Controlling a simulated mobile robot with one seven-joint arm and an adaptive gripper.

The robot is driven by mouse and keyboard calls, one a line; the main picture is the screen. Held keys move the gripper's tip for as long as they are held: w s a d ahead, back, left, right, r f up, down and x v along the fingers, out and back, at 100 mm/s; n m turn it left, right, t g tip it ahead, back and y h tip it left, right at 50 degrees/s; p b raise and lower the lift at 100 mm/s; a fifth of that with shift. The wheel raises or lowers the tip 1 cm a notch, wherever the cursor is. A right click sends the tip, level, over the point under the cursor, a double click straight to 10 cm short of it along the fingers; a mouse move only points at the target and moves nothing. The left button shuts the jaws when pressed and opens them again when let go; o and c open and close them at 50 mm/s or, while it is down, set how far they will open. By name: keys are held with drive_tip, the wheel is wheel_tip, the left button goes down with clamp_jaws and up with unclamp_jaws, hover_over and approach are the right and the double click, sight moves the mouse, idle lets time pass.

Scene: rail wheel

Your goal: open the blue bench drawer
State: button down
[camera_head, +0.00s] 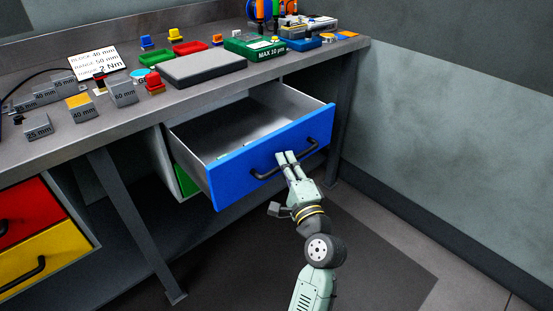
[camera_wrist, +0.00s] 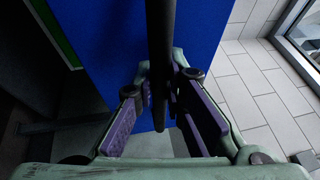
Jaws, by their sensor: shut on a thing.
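The blue bench drawer (camera_head: 272,154) stands pulled out from under the bench, and its grey inside (camera_head: 235,130) shows from above. Its dark bar handle (camera_head: 265,175) runs across the blue front. My gripper (camera_head: 287,158) is at the middle of that handle, shut on it. In the wrist view the handle (camera_wrist: 160,40) runs down between the fingers of my gripper (camera_wrist: 160,95), with the blue front (camera_wrist: 110,50) behind it. The part of the handle behind my fingers is hidden in the head view.
The workbench top (camera_head: 130,118) holds blocks, trays and a green box (camera_head: 255,47). A green drawer (camera_head: 185,183) sits under the blue one. Red (camera_head: 28,213) and yellow (camera_head: 45,258) drawers are at the lower left. A bench leg (camera_head: 130,220) stands left; a wall (camera_head: 450,130) is at right.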

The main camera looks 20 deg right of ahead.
drive_tip(key=shift+s+d, duration=0.15)
drive_tip(key=shift+s, duration=0.35)
drive_tip(key=c, duration=1.9)
unclamp_jaws()
drive_tip(key=shift+s, duration=0.1)
drive_tip(key=s+f, duration=0.1)
drive_tip(key=s, duration=0.6)
drive_tip(key=shift+s+a+f, duration=0.15)
drive_tip(key=shift+a, duration=0.05)
